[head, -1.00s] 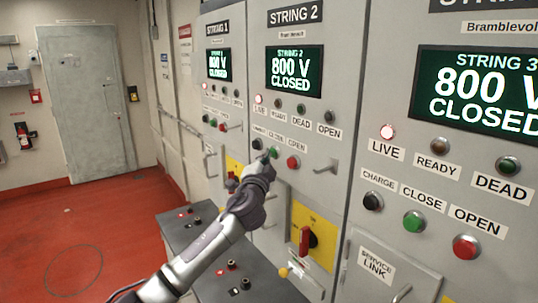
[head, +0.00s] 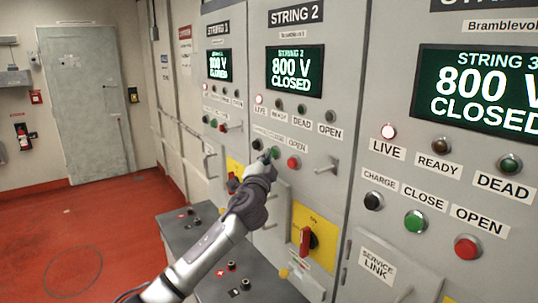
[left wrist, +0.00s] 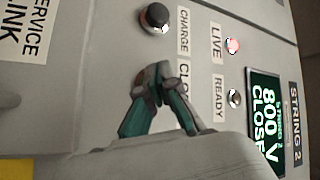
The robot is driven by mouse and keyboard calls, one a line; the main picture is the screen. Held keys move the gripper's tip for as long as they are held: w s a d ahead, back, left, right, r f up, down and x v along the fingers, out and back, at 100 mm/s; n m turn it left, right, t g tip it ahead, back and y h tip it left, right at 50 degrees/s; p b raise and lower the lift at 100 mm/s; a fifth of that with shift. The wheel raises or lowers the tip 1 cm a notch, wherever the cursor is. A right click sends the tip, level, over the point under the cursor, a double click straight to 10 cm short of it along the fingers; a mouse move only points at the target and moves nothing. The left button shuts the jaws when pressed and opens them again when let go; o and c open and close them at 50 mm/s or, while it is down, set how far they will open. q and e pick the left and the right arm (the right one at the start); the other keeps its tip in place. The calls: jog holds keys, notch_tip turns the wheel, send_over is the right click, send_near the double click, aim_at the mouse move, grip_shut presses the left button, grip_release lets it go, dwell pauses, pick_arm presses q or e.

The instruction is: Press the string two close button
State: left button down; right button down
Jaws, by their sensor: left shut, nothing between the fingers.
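The String 2 panel (head: 340,110) shows a screen (head: 294,70) reading "800 V CLOSED". Below it are a black charge button (head: 257,144), a green close button (head: 275,152) and a red open button (head: 293,162). My left gripper (head: 267,158) is shut and empty, its tips at or very near the close button; contact cannot be told. In the left wrist view the shut fingers (left wrist: 165,77) overlap the close label (left wrist: 184,83) and hide the close button. The charge button (left wrist: 154,18) shows beside them. My right gripper is not in view.
A yellow plate with a red rotary handle (head: 306,240) sits below the buttons. A metal handle (head: 327,166) sticks out right of the open button. The String 3 panel (head: 400,225) is at the right. Red floor (head: 70,235) lies clear at the left.

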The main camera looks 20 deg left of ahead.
pick_arm(q)
jog(key=s+a, duration=0.1)
jog(key=s, duration=0.2)
jog(key=s+a+p, duration=0.1)
jog(key=s, duration=0.1)
jog(key=shift+a, duration=0.35)
dwell(0.6)
